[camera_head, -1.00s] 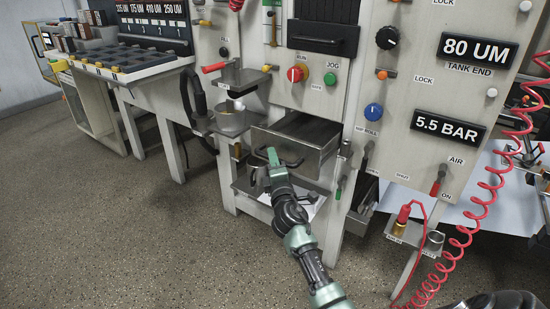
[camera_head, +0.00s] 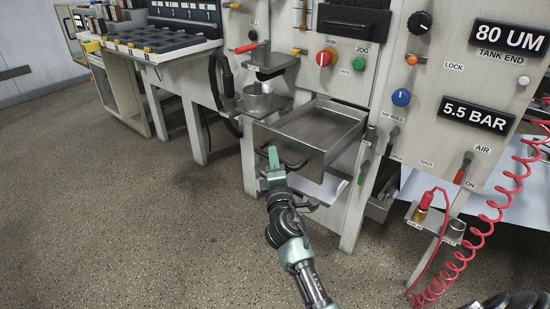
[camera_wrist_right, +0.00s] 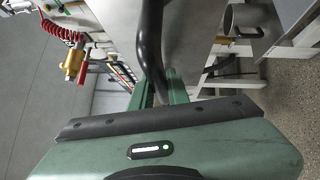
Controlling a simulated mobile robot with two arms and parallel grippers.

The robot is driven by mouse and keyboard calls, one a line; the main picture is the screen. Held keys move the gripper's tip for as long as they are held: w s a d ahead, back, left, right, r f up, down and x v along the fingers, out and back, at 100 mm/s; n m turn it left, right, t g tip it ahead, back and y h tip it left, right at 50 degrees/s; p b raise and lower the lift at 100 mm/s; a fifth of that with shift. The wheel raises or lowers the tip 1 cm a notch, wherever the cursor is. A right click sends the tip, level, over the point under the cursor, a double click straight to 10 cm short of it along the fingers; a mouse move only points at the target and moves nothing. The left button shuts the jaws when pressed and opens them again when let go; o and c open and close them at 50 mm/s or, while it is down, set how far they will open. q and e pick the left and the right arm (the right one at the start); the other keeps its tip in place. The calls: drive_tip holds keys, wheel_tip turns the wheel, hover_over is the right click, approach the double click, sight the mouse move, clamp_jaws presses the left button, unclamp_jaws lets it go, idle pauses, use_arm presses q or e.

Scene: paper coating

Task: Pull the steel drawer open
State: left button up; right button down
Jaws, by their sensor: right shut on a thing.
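The steel drawer (camera_head: 318,126) stands pulled out from the front of the machine in the head view, and its inside shows from above, with nothing seen in it. Its dark bar handle (camera_head: 296,164) is on the drawer front. My right gripper (camera_head: 275,161) is shut on this handle. In the right wrist view the dark handle (camera_wrist_right: 150,40) runs down between the green fingers (camera_wrist_right: 158,92), with the grey drawer front (camera_wrist_right: 190,35) behind it. My left gripper is not in view.
A shelf with a metal cup (camera_head: 257,100) is left of the drawer. Right of it are the blue knob (camera_head: 401,97) and a red coiled hose (camera_head: 490,215). A lower tray (camera_head: 320,188) sits beneath the drawer. Speckled floor (camera_head: 150,240) is clear at the left.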

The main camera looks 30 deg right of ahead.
drive_tip(key=c, duration=1.4)
unclamp_jaws()
drive_tip(key=shift+f, duration=0.1)
drive_tip(key=shift+o, duration=0.2)
drive_tip(key=r+v, duration=0.1)
drive_tip(key=v, duration=0.6)
drive_tip(key=shift+s+f, duration=0.4)
drive_tip(key=shift+f, duration=0.05)
drive_tip(key=shift+a, duration=0.15)
